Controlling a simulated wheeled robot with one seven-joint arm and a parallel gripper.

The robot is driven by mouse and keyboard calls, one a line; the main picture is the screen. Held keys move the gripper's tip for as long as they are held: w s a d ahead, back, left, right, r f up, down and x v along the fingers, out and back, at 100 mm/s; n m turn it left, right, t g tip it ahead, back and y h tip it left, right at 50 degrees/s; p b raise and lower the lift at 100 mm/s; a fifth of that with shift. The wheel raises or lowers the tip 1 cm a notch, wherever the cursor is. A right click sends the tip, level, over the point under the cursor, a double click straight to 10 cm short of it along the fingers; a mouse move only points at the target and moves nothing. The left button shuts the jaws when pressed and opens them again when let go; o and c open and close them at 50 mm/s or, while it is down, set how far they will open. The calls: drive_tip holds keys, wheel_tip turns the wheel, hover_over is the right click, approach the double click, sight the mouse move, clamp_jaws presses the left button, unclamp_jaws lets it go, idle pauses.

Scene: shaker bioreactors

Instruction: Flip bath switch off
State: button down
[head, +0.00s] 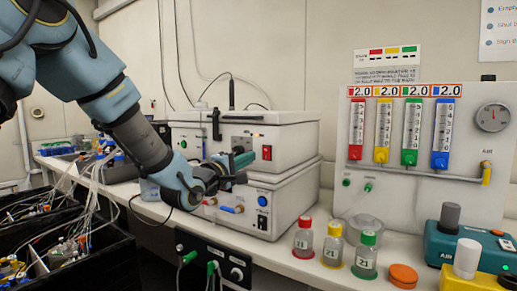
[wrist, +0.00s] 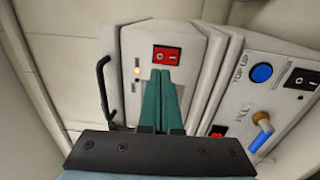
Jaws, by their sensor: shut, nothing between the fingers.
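Two white boxes are stacked on the bench. The upper box (head: 290,137) carries a red rocker switch (head: 267,152), also in the wrist view (wrist: 167,54), marked with a line and a circle. The lower box (head: 292,208) carries a black rocker switch (head: 262,222), at the right edge of the wrist view (wrist: 302,78). No label shows which one is the bath switch. My gripper (head: 250,158) has green fingers, shut and empty, in front of the upper box. In the wrist view its fingertips (wrist: 164,70) appear just below the red switch; contact cannot be told.
The lower box has a blue TOP UP button (head: 262,199) and a blue-handled FILL valve (wrist: 260,138). A black handle (wrist: 104,88) sticks out from the upper box. Capped bottles (head: 333,245) stand at the bench front, and a flowmeter panel (head: 420,195) stands at right.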

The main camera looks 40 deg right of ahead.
sight(264, 147)
drive_tip(key=p+x, duration=0.1)
drive_tip(key=x, duration=0.3)
drive_tip(key=shift+d+r+p, duration=0.15)
drive_tip(key=shift+p, duration=0.15)
drive_tip(key=shift+w+d, duration=0.2)
drive_tip(key=shift+d, duration=0.35)
drive_tip(key=shift+d, duration=0.1)
drive_tip(key=shift+w+d+r, duration=0.1)
drive_tip(key=shift+d+r, duration=0.05)
drive_tip(key=shift+r, duration=0.15)
drive_tip(key=shift+r+y+p, duration=0.3)
drive_tip(key=shift+r+p, duration=0.2)
drive_tip(key=shift+p, duration=0.15)
drive_tip(key=shift+f, duration=0.25)
